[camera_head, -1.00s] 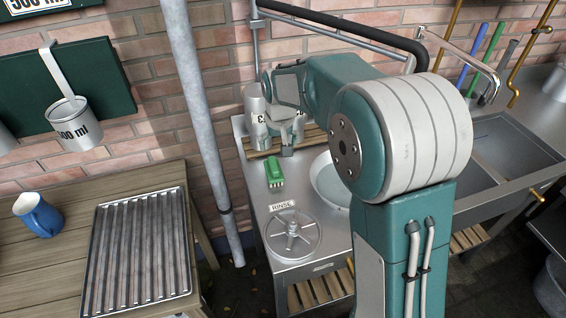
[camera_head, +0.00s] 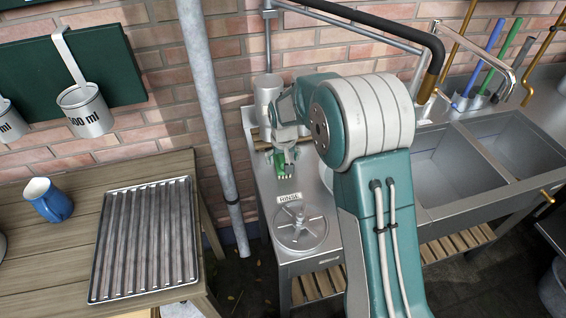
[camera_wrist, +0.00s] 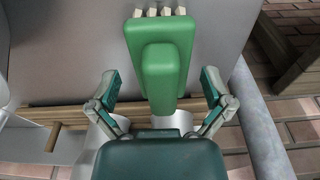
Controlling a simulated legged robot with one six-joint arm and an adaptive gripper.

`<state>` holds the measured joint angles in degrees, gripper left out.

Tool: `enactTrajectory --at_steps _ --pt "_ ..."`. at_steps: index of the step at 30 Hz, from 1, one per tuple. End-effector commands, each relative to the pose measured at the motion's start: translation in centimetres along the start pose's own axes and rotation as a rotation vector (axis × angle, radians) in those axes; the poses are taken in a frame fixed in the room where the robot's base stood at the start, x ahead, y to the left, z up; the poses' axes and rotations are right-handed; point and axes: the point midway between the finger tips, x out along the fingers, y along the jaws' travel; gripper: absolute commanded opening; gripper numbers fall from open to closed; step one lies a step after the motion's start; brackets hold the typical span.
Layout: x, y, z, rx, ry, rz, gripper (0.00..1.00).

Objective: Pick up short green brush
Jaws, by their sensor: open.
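The short green brush (camera_head: 281,165) lies on the steel counter (camera_head: 262,196), partly hidden behind my gripper (camera_head: 288,165) in the head view. In the wrist view the brush (camera_wrist: 160,70) is a green block with a raised green handle and pale bristle tufts at its top edge. My gripper (camera_wrist: 160,88) is open in the wrist view, with one finger on each side of the brush's lower part. I see gaps between the fingers and the brush. Whether the brush touches the gripper's palm I cannot tell.
A round valve wheel (camera_head: 300,230) and a RINSE label (camera_head: 289,197) are in front of the brush. A metal canister (camera_head: 267,97) stands behind it by the brick wall. A grey pipe (camera_head: 210,110) rises at the left, and sinks (camera_head: 455,165) lie right.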

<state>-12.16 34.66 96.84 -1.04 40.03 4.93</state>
Motion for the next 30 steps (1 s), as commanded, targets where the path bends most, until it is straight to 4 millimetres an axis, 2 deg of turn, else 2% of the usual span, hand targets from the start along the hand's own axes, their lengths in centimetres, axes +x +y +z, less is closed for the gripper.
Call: enactTrajectory --at_steps 6,7,8,9,11,12,23,26,30 --pt "0.1 0.1 0.0 0.0 0.003 -0.001 1.0" --pt "0.1 0.1 0.0 0.0 0.003 -0.002 0.91" --pt "0.1 0.2 0.0 0.0 0.003 -0.002 0.78" --pt "0.1 0.2 0.0 0.001 0.003 -0.003 0.6" --pt "0.1 0.2 0.0 0.001 0.003 -0.003 0.33" --pt "0.1 0.2 0.0 0.001 0.003 -0.003 0.15" --pt "0.2 0.0 0.0 0.0 -0.001 -0.001 0.15" --pt "-0.2 0.0 -0.1 0.0 0.0 -0.001 0.15" --pt "-1.8 0.0 -0.4 0.0 0.004 -0.001 0.15"
